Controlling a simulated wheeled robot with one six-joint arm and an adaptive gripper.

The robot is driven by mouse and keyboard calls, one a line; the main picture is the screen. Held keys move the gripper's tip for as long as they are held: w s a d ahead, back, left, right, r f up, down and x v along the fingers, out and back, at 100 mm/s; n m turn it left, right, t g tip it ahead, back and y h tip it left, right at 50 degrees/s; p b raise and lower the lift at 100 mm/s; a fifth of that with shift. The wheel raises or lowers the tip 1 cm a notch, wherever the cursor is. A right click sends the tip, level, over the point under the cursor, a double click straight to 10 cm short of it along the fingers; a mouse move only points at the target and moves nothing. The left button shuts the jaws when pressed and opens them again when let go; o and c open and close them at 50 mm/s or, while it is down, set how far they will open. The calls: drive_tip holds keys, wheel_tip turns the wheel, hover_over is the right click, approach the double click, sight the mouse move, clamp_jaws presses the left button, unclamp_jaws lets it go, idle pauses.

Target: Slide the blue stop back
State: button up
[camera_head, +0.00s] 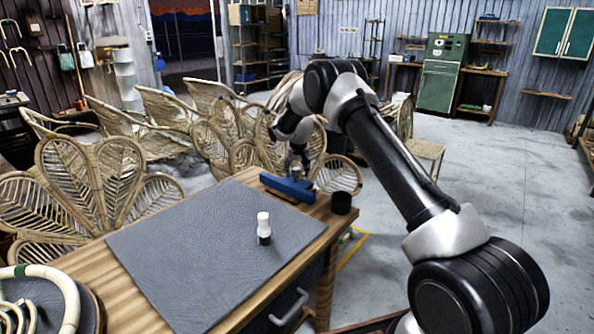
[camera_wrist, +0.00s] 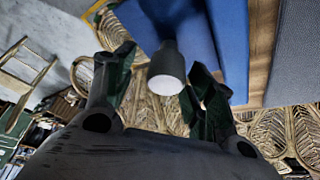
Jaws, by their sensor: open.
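The blue stop (camera_head: 284,187) is a long bar lying across the far end of the wooden workbench (camera_head: 120,285), by the grey mat (camera_head: 190,255). It also shows in the wrist view, close up at the top (camera_wrist: 228,35). A grey cylindrical knob (camera_wrist: 166,72) stands out in front of the blue surface. My gripper (camera_head: 297,168) is just above the stop in the head view. In the wrist view my gripper (camera_wrist: 160,78) is open, with its dark fingers on either side of the knob. Whether a finger touches the knob is not clear.
A white and black piece (camera_head: 264,226) stands upright on the mat. A black cup (camera_head: 341,203) stands at the bench's right edge beside the stop. Rattan chairs (camera_head: 105,180) crowd behind and left of the bench. Open floor (camera_head: 470,190) lies to the right.

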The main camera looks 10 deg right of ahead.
drive_tip(key=v, duration=1.2)
drive_tip(key=s+f, duration=0.1)
drive_tip(key=s, duration=0.1)
drive_tip(key=s+f+n+g, duration=0.1)
drive_tip(key=s+f, duration=0.1)
drive_tip(key=s+d+f+g, duration=0.1)
drive_tip(key=s, duration=0.1)
drive_tip(key=shift+s+f+n, duration=0.2)
drive_tip(key=shift+s+n, duration=0.1)
drive_tip(key=s+d+r, duration=0.3)
drive_tip(key=s+r, duration=0.4)
drive_tip(key=s, duration=0.9)
drive_tip(key=s+d+r+t, duration=0.1)
drive_tip(key=s+d+r, duration=0.2)
drive_tip(key=s+r, duration=0.5)
drive_tip(key=s+d+r, duration=0.3)
drive_tip(key=s+r, duration=0.4)
drive_tip(key=s, duration=1.8)
drive_tip(key=shift+t+y, duration=0.4)
